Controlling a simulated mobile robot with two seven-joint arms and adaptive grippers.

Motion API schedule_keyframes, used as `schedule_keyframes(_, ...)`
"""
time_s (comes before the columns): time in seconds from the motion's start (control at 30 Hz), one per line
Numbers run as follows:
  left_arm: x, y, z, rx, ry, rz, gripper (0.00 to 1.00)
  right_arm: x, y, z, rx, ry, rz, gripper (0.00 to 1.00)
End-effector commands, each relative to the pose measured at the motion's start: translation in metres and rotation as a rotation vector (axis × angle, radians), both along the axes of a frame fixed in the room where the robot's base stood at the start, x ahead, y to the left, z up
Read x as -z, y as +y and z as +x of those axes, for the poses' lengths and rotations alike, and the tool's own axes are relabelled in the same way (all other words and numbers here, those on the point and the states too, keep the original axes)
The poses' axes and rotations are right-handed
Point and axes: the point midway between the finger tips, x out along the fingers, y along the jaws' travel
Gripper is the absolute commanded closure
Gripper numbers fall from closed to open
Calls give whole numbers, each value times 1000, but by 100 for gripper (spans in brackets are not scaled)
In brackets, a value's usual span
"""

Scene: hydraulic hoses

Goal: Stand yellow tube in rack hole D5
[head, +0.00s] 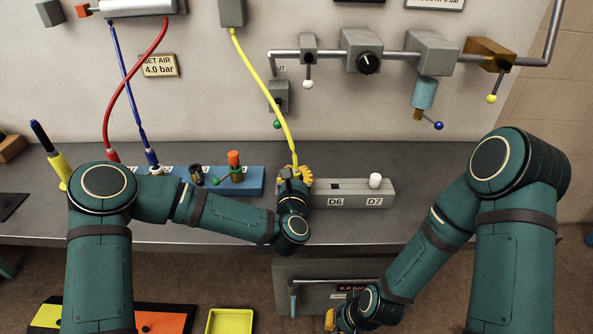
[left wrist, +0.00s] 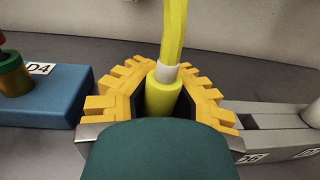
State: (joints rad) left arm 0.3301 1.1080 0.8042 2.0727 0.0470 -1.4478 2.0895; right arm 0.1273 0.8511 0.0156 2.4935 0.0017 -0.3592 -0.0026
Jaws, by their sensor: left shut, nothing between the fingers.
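The yellow tube (head: 252,75) hangs from a grey wall box and runs down to my left gripper (head: 297,177). In the left wrist view its white collar and thick yellow end (left wrist: 163,92) show upright at the yellow fingers of my left gripper (left wrist: 160,100). The gripper is shut with no grip on the tube; whether they touch is unclear. The grey rack block (head: 350,196) shows labels D6 and D7. Label D5 and its hole are hidden behind the gripper. My right gripper (head: 332,318) is low near the bench front, its fingers mostly hidden.
The blue rack block (head: 255,180) at left holds the red tube (head: 122,95), the blue tube (head: 127,85) and an orange-topped valve (head: 234,160). A white plug (head: 375,180) stands near D7. A yellow-and-blue pen-like tool (head: 52,160) leans at far left.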

Motion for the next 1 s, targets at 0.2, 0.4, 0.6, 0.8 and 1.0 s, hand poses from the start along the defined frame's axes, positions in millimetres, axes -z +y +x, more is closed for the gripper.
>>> schedule_keyframes(0.2, 5, 0, 0, 0, -1, 0, 100, 0, 0, 0, 0, 0, 0, 100)
schedule_keyframes(0.4, 5, 0, 0, 0, -1, 0, 61, 0, 0, 0, 0, 0, 0, 100)
schedule_keyframes(0.6, 5, 0, 0, 0, 0, 0, 61, 0, 0, 0, 0, 0, 0, 100)
schedule_keyframes(0.8, 5, 0, -9, 2, 0, 0, 61, 0, 0, 0, 0, 0, 0, 100)
schedule_keyframes(1.0, 6, 3, -44, 4, 2, -1, 61, 0, 0, 0, 0, 0, 0, 100)
